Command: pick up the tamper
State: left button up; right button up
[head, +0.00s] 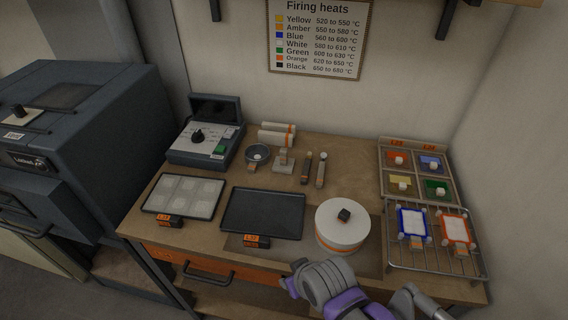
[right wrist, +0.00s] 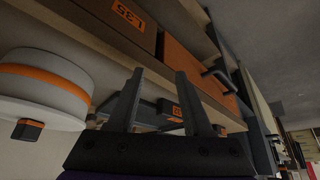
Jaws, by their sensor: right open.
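A grey flat-based piece with an upright handle (head: 284,160), which looks like the tamper, stands at the back middle of the bench in the head view. I cannot be sure it is not one of the two slim tools, a dark one (head: 306,167) and a light-tipped one (head: 321,169), just right of it. My right gripper (right wrist: 160,72) is open and empty in the right wrist view, near the bench front. In the head view my right arm comes in at the bottom, far from that piece. My left gripper is not in view.
A round white lidded pot (head: 342,228) with an orange band stands between my right arm and the tools. A dark tray (head: 262,213) lies left of it, a wire rack (head: 435,262) right. A small round bowl (head: 258,152) is beside the grey piece.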

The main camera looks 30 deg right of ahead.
jog(key=shift+o, duration=1.2)
jog(key=shift+w+r, duration=0.15)
notch_tip(320, 180, up, 13)
jog(key=m+g+y+p, duration=0.2)
jog(key=m+g+y, duration=0.1)
jog(key=m, duration=2.3)
send_over(284, 150)
jog(key=s+d, duration=0.2)
jog(key=d, duration=0.1)
jog(key=shift+y, duration=0.3)
jog(key=b+x, duration=0.1)
jog(key=x, duration=0.4)
jog(key=shift+d+f, duration=0.1)
jog(key=shift+f, duration=0.25)
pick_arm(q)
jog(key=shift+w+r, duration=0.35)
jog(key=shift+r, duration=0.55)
pick_arm(e)
jog(key=shift+x, duration=2.65)
